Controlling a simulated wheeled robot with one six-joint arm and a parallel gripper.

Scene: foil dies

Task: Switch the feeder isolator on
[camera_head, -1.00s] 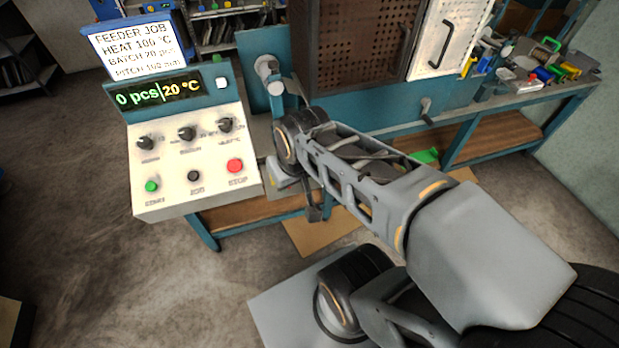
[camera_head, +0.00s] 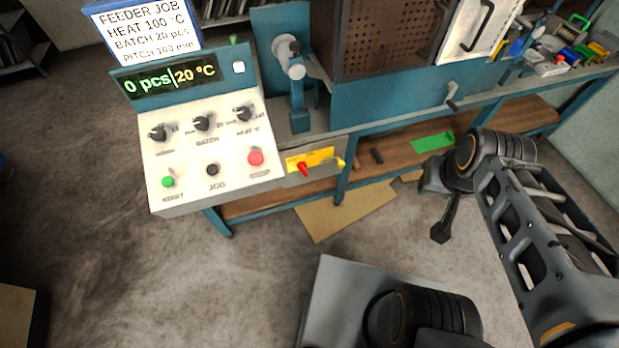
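A yellow plate (camera_head: 318,156) with a red handle (camera_head: 302,169), which looks like the feeder isolator, is on the front of the bench just right of the control panel. The red handle stands out from the plate, tilted in the picture; its on or off marking is too small to read. My gripper (camera_head: 440,236) hangs at the end of my arm, to the right of and apart from the plate, over the floor in front of the bench. It is small and dark, and its fingers cannot be told apart. Nothing is seen in it.
The control panel (camera_head: 190,150) has knobs, green, black and red buttons, and a display reading 0 pcs, 20 °C. A job card (camera_head: 142,22) stands above it. Floor before the panel is clear.

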